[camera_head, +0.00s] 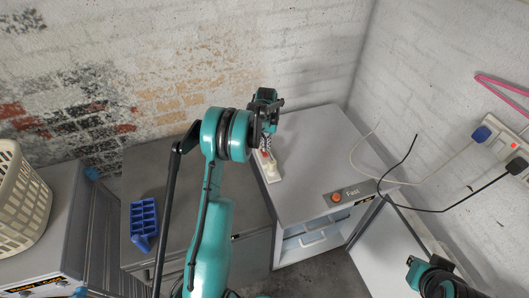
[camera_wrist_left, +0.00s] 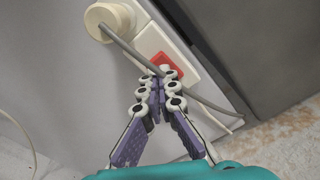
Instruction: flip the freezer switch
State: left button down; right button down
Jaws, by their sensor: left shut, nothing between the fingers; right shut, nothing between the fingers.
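A white socket strip (camera_head: 272,172) lies along the left edge of the grey freezer top (camera_head: 310,135). In the left wrist view its red switch (camera_wrist_left: 160,63) sits beside a round cream plug (camera_wrist_left: 108,20) with a grey cord. My left gripper (camera_wrist_left: 160,84) is shut and empty, its fingertips at the near edge of the red switch. I cannot tell whether they touch it. In the head view my left gripper (camera_head: 266,140) is partly hidden by its wrist. My right gripper (camera_head: 436,280) is at the bottom right, away from the strip; its fingers are hard to make out.
The freezer door (camera_head: 385,255) stands open. A wall socket panel (camera_head: 508,145) holds a blue plug (camera_head: 481,134) and a black plug (camera_head: 517,166); their cords hang near the freezer. A darker cabinet (camera_head: 165,170) bears a blue ice tray (camera_head: 143,219). A basket (camera_head: 20,200) is at left.

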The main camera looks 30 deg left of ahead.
aim_at(266, 153)
pick_arm(q)
jog(key=shift+f+b, duration=1)
jog(key=shift+f, duration=0.35)
dwell(0.4)
jog(key=shift+r, duration=0.2)
jog(key=shift+r+p, duration=0.45)
jog(key=shift+r, duration=0.1)
jog(key=shift+r+p, duration=1.3)
jog(key=shift+r, duration=1.5)
